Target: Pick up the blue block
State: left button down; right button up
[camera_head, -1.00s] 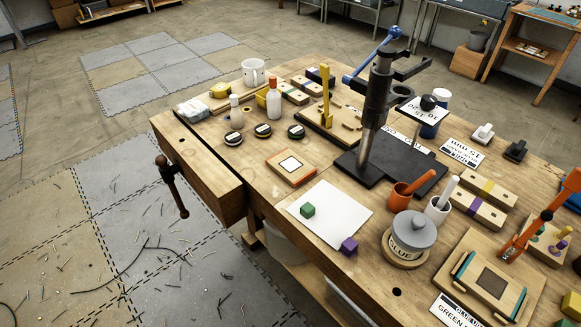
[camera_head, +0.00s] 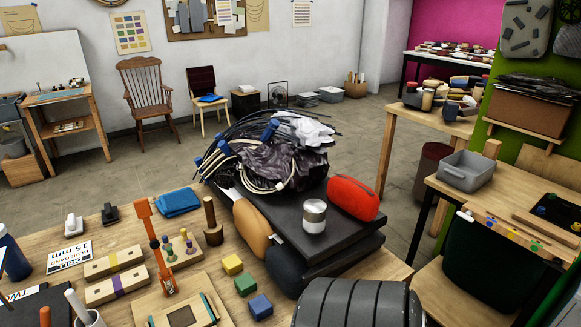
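A small blue block (camera_head: 260,306) rests on the wooden workbench, low and near the middle of the head view. A green block (camera_head: 246,284) sits just behind it and to the left. A yellow block (camera_head: 232,264) sits farther back in the same slanting row. The blue block's top and sides show, and nothing covers it. Neither of my grippers is in view.
A wooden jig (camera_head: 150,312) and an upright orange tool (camera_head: 154,245) stand left of the blocks. A wooden holder with coloured pegs (camera_head: 180,252) is behind them. A dark slab (camera_head: 288,232) bearing a cable heap (camera_head: 262,160), a tin (camera_head: 314,216) and a red case (camera_head: 353,197) lies to the right.

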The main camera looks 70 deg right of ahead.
aim_at(260, 307)
jog(key=z, duration=1.8)
